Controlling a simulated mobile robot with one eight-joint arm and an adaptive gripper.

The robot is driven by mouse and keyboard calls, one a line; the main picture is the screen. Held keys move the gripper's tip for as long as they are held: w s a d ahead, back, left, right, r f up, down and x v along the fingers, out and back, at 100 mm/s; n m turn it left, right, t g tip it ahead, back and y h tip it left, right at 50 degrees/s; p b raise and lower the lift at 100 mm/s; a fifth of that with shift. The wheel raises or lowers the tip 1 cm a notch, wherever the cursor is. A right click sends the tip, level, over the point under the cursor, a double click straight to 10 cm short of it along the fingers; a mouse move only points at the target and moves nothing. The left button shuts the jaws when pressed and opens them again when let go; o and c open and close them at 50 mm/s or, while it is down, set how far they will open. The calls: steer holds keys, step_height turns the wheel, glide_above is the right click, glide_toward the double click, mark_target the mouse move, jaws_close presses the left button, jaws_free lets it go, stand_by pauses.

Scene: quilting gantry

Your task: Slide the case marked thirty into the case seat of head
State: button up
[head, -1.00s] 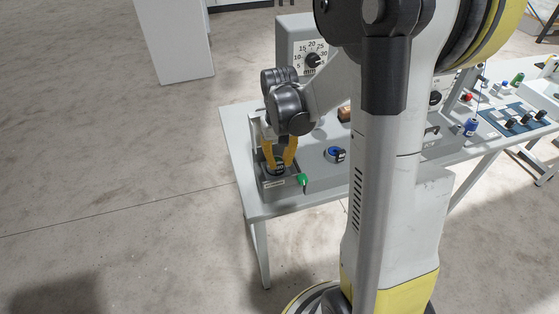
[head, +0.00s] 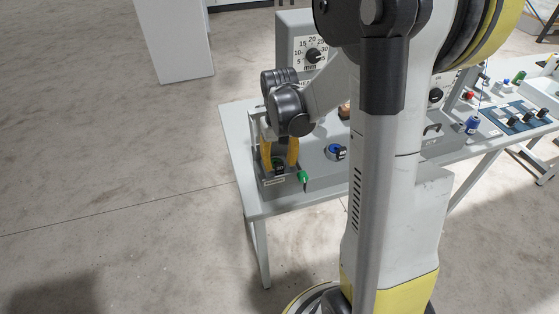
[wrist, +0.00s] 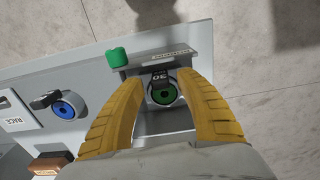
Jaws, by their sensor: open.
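The case marked 30 (wrist: 163,93), a dark round piece with a green centre and a black tab, sits in a grey holder (wrist: 182,65) in the wrist view. The holder's front label is too small to read. In the head view this holder (head: 272,181) stands at the table's near left corner, with the dark case (head: 279,167) inside. My gripper (head: 280,163) is open, its yellow fingers on either side of the case. In the wrist view my gripper (wrist: 160,82) shows gaps between both fingers and the case. How deep the case sits is hard to tell.
A green knob (wrist: 117,56) projects beside the holder. A brown block (wrist: 50,162) is nearby. A dial box (head: 296,35) stands behind. My arm hides the table's middle.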

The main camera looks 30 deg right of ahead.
step_height(320, 180, up, 12)
stand_by(0.5)
stand_by(0.6)
